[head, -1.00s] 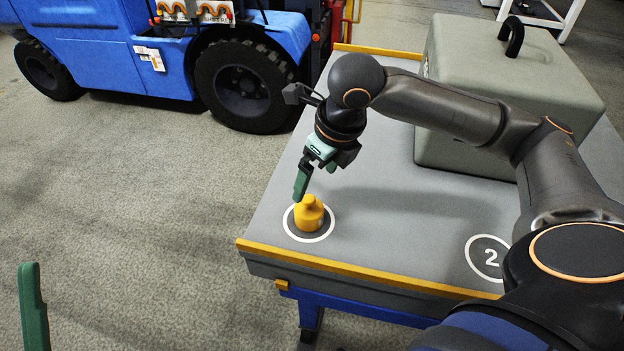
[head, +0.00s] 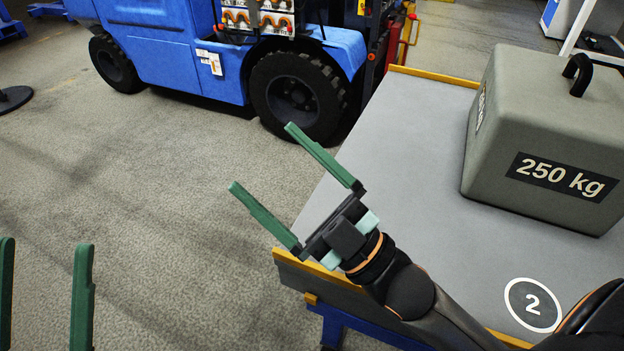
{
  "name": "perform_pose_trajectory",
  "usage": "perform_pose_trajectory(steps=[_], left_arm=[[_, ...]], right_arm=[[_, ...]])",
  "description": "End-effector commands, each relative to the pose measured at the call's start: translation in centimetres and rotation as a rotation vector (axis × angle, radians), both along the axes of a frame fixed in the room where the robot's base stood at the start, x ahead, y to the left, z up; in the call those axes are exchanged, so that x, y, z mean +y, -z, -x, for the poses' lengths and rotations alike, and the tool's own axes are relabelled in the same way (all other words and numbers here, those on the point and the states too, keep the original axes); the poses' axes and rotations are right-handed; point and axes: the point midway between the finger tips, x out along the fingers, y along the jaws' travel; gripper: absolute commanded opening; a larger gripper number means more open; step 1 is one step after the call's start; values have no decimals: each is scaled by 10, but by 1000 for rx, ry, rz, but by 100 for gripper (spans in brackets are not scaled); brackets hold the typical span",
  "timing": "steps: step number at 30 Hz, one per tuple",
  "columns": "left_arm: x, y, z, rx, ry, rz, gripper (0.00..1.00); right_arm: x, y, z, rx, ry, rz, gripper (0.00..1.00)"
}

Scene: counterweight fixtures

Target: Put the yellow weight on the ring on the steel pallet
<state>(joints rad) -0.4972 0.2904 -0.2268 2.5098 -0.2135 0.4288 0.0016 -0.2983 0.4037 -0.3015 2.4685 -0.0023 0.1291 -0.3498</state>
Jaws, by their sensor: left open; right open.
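The yellow weight does not show now; the front left part of the grey, yellow-edged pallet (head: 410,150), where it stood inside a white ring earlier, is covered by my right wrist. That ring is hidden too. A white ring marked 2 (head: 533,305) shows bare near the pallet's front edge. My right gripper (head: 262,157) is open and empty, its green fingers pointing up and left past the pallet's left edge. My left gripper (head: 45,242) is open and empty at the lower left, over the floor.
A large grey block marked 250 kg (head: 560,130) with a black handle stands on the right of the pallet. A blue forklift (head: 185,50) stands behind and to the left. The pallet's middle is free.

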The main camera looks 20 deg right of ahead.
Motion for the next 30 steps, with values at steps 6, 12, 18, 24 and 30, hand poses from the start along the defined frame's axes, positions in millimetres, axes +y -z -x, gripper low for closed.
perform_pose_trajectory(steps=[6, 12, 18, 24, 30], left_arm=[[0, 0, 0, 1, 0, 0, 64], [0, 0, 0, 1, 1, 0, 64], [0, 0, 0, 1, 0, -1, 64], [0, 0, 0, 1, 0, -1, 64], [0, 0, 0, 1, 0, -2, 64]], right_arm=[[-17, -16, 44, -57, -99, -217, 100], [-19, -19, 52, -68, -125, -241, 100], [-18, -18, 51, -67, -125, -240, 100], [-18, -18, 51, -67, -125, -240, 100], [-18, -18, 51, -66, -124, -240, 100]])
